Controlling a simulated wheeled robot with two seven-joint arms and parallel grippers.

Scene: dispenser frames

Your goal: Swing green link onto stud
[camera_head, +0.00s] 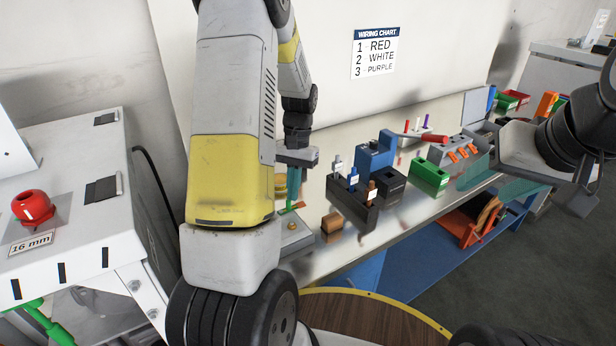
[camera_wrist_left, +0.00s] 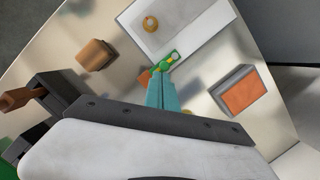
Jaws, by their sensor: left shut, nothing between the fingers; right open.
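The green link (camera_wrist_left: 166,62) lies on a pale plate (camera_wrist_left: 195,45) in the left wrist view, with a yellow spot at its middle. A round brass stud (camera_wrist_left: 150,24) stands on the same plate, apart from the link. My left gripper (camera_wrist_left: 163,82) is shut, its teal fingertips beside the link; whether they touch cannot be told. In the head view, my left gripper (camera_head: 293,198) is low over the plate, the green link (camera_head: 298,206) shows by its tips and the stud (camera_head: 292,226) is nearer the camera. My right gripper (camera_head: 505,183) is open, at the right.
A blue block (camera_head: 374,158), a green block (camera_head: 429,176) and a grey rack (camera_head: 455,155) stand further along the bench. An orange-topped block (camera_wrist_left: 240,92) is right of my left fingers.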

